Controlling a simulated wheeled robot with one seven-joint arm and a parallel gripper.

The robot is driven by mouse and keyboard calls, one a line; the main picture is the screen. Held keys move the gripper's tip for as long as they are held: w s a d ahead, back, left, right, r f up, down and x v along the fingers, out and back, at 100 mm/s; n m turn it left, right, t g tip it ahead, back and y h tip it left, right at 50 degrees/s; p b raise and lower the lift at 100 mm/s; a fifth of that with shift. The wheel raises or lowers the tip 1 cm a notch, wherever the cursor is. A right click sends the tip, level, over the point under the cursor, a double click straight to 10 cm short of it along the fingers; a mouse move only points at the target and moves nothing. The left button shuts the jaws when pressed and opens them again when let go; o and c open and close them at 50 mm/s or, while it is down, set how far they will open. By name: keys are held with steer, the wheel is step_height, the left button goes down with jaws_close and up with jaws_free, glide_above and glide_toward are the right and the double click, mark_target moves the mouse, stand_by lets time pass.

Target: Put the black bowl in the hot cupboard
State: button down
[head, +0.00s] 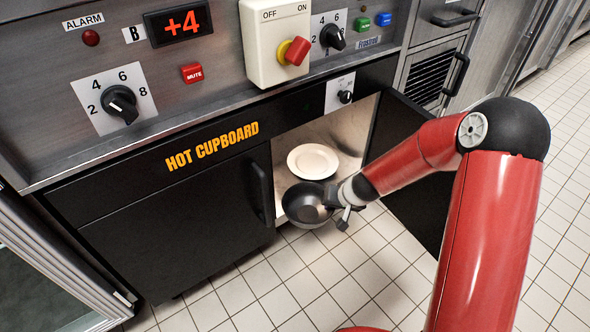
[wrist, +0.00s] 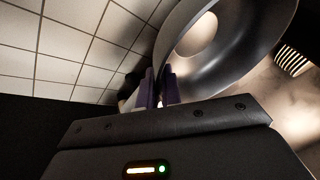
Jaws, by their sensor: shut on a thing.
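The black bowl (head: 305,203) is at the front opening of the hot cupboard (head: 337,138), in front of a white plate inside. My gripper (head: 340,199) is shut on the bowl's right side in the head view. In the wrist view the bowl (wrist: 215,48) fills the top right, and the fingers of my gripper (wrist: 160,88) pinch its rim. The bowl's underside is hidden, so I cannot tell whether it touches the cupboard floor. The cupboard's right door (head: 408,170) stands open and the left door (head: 185,225) is shut.
The white plate (head: 313,161) lies on the cupboard floor. The left door's handle (head: 259,193) borders the opening. A control panel with knobs and a red emergency button (head: 296,51) is above. Tiled floor (head: 300,285) in front is clear.

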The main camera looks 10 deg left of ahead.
steer(key=w+a+p, duration=0.1)
steer(key=w+a, duration=0.2)
steer(key=a, duration=0.1)
steer(key=w+a+p, duration=0.1)
steer(key=w+a, duration=0.3)
steer(key=a, duration=0.1)
steer(key=w+a+p, duration=0.1)
steer(key=w+a, duration=0.3)
steer(key=a, duration=0.1)
steer(key=shift+f, duration=1.7)
steer(key=shift+f, duration=0.1)
steer(key=shift+f+b, duration=0.15)
steer(key=shift+b, duration=0.25)
steer(key=c, duration=1.6)
jaws_free()
steer(key=shift+d, duration=0.1)
steer(key=shift+r+p, duration=0.3)
steer(key=shift+r, duration=0.1)
steer(key=p+v, duration=0.1)
steer(key=v, duration=1)
steer(key=shift+s+d+r, duration=0.15)
steer(key=shift+r, duration=0.15)
